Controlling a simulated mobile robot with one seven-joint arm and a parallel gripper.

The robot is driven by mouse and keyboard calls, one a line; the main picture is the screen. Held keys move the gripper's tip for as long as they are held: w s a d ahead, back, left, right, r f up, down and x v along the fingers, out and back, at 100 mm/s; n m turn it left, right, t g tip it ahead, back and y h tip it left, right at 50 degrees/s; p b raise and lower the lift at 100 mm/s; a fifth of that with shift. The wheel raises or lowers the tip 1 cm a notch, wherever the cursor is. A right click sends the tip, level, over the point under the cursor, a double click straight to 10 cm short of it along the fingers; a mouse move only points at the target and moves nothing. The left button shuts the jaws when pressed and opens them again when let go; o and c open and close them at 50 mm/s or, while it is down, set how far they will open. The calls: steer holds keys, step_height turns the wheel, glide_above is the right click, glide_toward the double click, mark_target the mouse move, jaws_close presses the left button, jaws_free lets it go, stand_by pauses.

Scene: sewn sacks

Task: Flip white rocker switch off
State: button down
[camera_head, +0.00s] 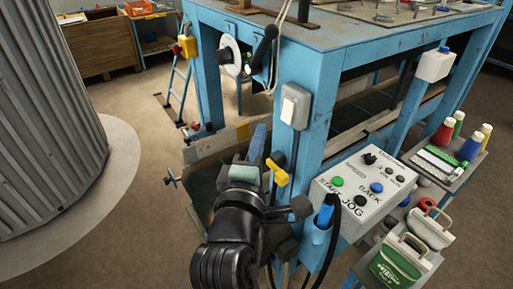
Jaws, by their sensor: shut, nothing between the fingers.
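The white rocker switch (291,106) sits in a grey box on the front blue post of the machine, facing me. A cable runs down from the box. Whether the rocker is tipped to on or off is too small to tell. My gripper (254,150) is at the end of my black arm, which rises from the bottom of the picture. It is shut and empty, lower than the switch and to its left in the picture. It appears apart from the switch, and nothing covers the switch. The fingertips are hard to make out against the blue frame.
A yellow handle (278,172) shows just right of my gripper. A control panel (362,187) with coloured buttons stands to the right, with a black cable before it. A shelf (456,183) holds spools and green-white containers. A ribbed grey drum (45,130) stands left; floor between is open.

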steer(key=shift+s+a+r, duration=0.1)
steer(key=shift+s+a, duration=0.1)
steer(key=shift+s, duration=0.8)
steer(key=shift+s+a, duration=0.1)
